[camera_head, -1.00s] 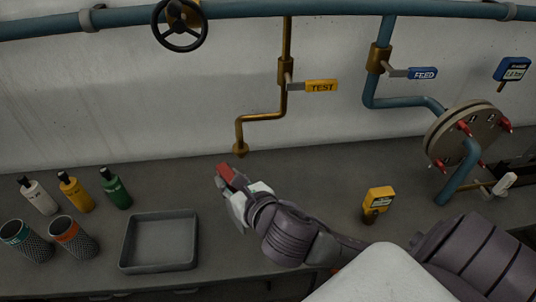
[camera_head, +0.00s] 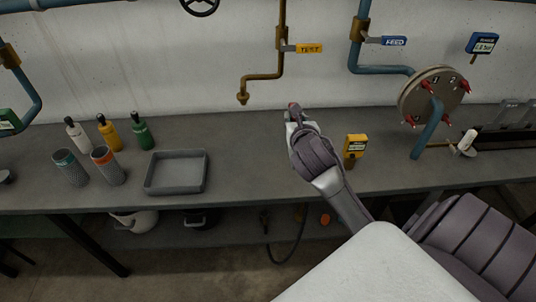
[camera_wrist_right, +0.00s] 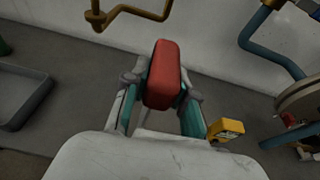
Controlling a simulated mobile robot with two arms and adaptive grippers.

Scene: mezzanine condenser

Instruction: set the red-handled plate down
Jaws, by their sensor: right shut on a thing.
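My right gripper (camera_head: 293,117) is over the grey bench, between the brass TEST pipe and the yellow meter. In the right wrist view the fingers of this gripper (camera_wrist_right: 160,100) are shut on the red handle (camera_wrist_right: 163,72) of the red-handled plate. The handle points up and away between the fingers; a bit of red also shows in the head view. I cannot make out the plate part below the handle, nor whether it touches the bench. My left gripper is not in view.
The grey bench (camera_head: 245,145) is clear between the grey tray (camera_head: 176,188) and my right gripper. The yellow meter (camera_head: 355,146) stands close to its right. The brass TEST pipe (camera_head: 262,77) hangs behind. A round bolted flange (camera_head: 420,95) is further right.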

